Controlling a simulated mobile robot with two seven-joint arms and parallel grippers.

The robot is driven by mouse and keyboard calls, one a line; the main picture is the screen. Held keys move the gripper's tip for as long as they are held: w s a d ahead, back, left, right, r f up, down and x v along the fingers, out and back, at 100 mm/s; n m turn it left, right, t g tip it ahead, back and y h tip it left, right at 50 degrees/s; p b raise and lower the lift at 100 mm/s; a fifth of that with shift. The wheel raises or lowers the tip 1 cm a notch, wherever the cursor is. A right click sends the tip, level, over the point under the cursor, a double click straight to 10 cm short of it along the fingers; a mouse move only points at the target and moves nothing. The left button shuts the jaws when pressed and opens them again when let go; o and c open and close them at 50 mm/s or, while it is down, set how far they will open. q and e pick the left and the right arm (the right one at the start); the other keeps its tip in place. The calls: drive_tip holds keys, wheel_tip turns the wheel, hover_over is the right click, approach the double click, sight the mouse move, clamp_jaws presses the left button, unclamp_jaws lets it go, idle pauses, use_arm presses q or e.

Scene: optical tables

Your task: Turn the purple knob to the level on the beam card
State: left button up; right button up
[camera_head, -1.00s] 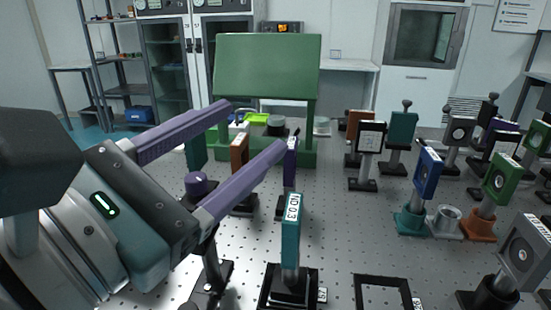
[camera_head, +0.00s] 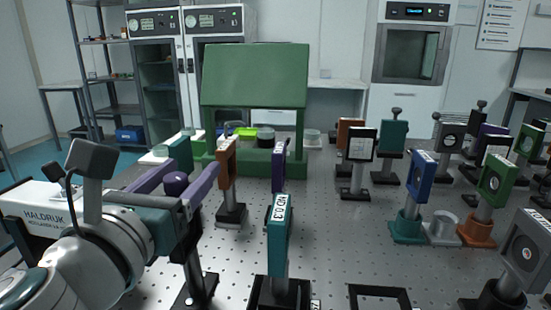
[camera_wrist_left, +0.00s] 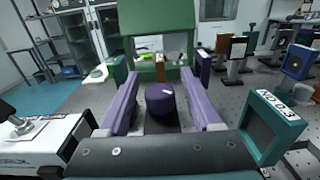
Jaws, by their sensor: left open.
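The purple knob (camera_head: 176,182) sits on top of a dark post mount (camera_head: 195,248). My left gripper (camera_head: 198,167) is open, with its two long purple fingers on either side of the knob. In the left wrist view the knob (camera_wrist_left: 161,99) lies between the fingers (camera_wrist_left: 160,76), with a visible gap on each side. A small light mark shows on the knob's top. A black-framed white card (camera_head: 361,145) on a post looks like the beam card; its writing is too small to read. My right gripper is not in view.
A brown optic (camera_head: 227,165) and a purple one (camera_head: 280,165) stand beyond. A white laser box (camera_head: 45,210) is at the left. A green stand (camera_head: 254,75) is behind.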

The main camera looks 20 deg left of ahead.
use_arm(q)
drive_tip(key=shift+w+a, duration=0.1)
drive_tip(key=shift+w, duration=0.3)
drive_tip(key=shift+c, duration=0.3)
clamp_jaws()
